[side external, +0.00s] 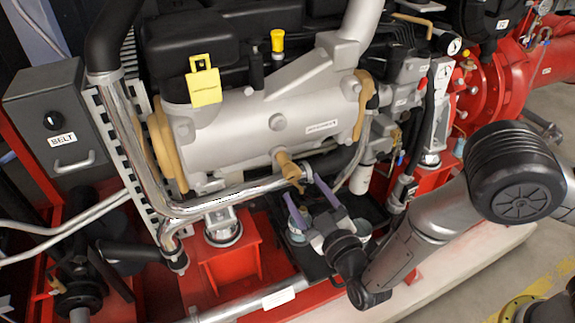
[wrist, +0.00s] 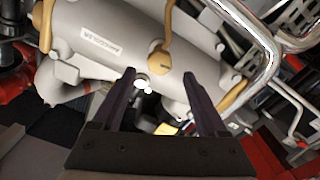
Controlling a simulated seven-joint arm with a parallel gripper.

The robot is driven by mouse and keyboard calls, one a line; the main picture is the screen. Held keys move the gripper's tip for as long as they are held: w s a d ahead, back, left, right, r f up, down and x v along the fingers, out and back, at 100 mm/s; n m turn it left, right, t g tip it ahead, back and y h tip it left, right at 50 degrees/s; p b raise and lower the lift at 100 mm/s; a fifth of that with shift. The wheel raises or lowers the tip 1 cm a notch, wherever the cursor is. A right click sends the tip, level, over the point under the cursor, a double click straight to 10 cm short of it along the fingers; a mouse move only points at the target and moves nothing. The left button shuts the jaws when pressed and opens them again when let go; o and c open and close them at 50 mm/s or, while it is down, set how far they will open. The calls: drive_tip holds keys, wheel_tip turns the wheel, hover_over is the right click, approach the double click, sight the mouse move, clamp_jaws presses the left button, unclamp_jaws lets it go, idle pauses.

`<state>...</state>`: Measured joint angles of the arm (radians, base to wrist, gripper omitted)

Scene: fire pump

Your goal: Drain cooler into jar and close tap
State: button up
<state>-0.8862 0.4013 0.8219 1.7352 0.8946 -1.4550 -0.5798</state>
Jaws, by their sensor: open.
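The cooler (side external: 260,125) is a large silver cylinder with tan end bands; it also crosses the upper wrist view (wrist: 105,40). A tan tap (side external: 287,165) sticks out from its lower side. In the wrist view the tap (wrist: 160,58) shows just past my fingertips, with a thin stem running up. My gripper (side external: 300,186) is open and empty, its purple fingers pointing up at the tap's lower end. I cannot tell whether they touch it. A pale, glassy shape (side external: 297,236) low behind the fingers may be the jar; it is mostly hidden.
A bent chrome pipe (side external: 235,195) runs under the cooler, left of my gripper. A red bracket (side external: 225,262) stands below it. A grey box labelled BELT (side external: 65,120) is at left. Red pump housing (side external: 505,75) is at right.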

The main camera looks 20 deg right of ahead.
sight(288, 166)
drive_tip(key=w, duration=0.9)
drive_tip(key=shift+w, duration=0.15)
clamp_jaws()
